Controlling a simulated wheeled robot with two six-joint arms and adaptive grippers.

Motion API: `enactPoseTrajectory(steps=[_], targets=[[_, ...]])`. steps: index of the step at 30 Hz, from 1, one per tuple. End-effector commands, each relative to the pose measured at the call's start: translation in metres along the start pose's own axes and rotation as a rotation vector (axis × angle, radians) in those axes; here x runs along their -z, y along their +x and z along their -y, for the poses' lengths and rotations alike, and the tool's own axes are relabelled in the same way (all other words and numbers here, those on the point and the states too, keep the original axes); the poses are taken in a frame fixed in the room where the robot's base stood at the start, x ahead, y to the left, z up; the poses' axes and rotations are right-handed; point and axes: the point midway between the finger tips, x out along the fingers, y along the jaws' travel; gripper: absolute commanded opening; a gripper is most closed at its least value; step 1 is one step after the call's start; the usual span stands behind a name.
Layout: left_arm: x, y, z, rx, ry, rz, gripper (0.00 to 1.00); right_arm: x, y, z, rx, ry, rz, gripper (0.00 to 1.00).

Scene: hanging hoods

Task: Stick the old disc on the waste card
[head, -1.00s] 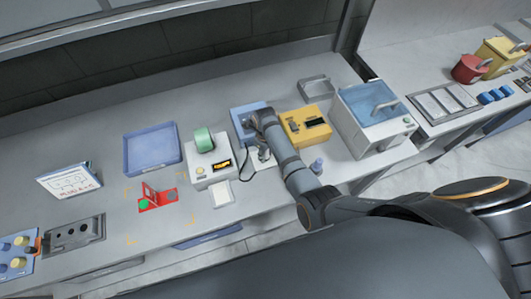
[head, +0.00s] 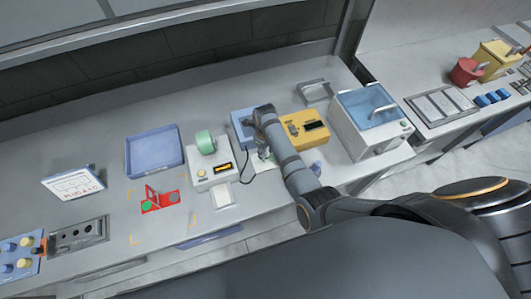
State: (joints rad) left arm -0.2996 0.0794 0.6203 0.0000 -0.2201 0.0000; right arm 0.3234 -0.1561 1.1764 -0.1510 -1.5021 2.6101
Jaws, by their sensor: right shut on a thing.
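My right gripper (head: 263,158) points down at the bench just in front of a blue box (head: 241,125). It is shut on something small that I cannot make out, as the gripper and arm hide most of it. No disc can be told for certain. A red card (head: 161,203) with a green round spot, a red round spot and a small upright flap lies on the bench to the left. A pale card (head: 222,191) lies in front of a white device (head: 211,170). I cannot read which card is for waste. My left gripper is not in view.
A yellow box (head: 303,132) and a blue-lidded white case (head: 370,120) stand right of my arm. An empty blue tray (head: 154,171), a white sign (head: 73,184) and a grey panel (head: 78,236) lie left. A dark cable (head: 245,168) runs beside the gripper. Bench around the red card is mostly clear.

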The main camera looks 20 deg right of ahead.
Motion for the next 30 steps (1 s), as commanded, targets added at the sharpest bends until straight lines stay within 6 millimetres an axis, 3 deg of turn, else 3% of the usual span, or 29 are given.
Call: enactPoseTrajectory(steps=[12, 26, 27, 30], targets=[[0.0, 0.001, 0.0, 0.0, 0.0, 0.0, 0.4, 0.0, -0.033, -0.001, -0.002, 0.0, 0.0, 0.1], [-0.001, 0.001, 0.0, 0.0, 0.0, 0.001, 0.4, 0.0, -0.035, -0.001, -0.001, 0.0, 0.0, 0.1], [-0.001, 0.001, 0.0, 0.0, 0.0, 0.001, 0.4, 0.0, -0.035, 0.0, -0.001, 0.0, 0.0, 0.28], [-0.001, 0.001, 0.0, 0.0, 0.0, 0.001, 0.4, 0.0, -0.035, 0.0, -0.001, 0.0, 0.0, 0.14]])
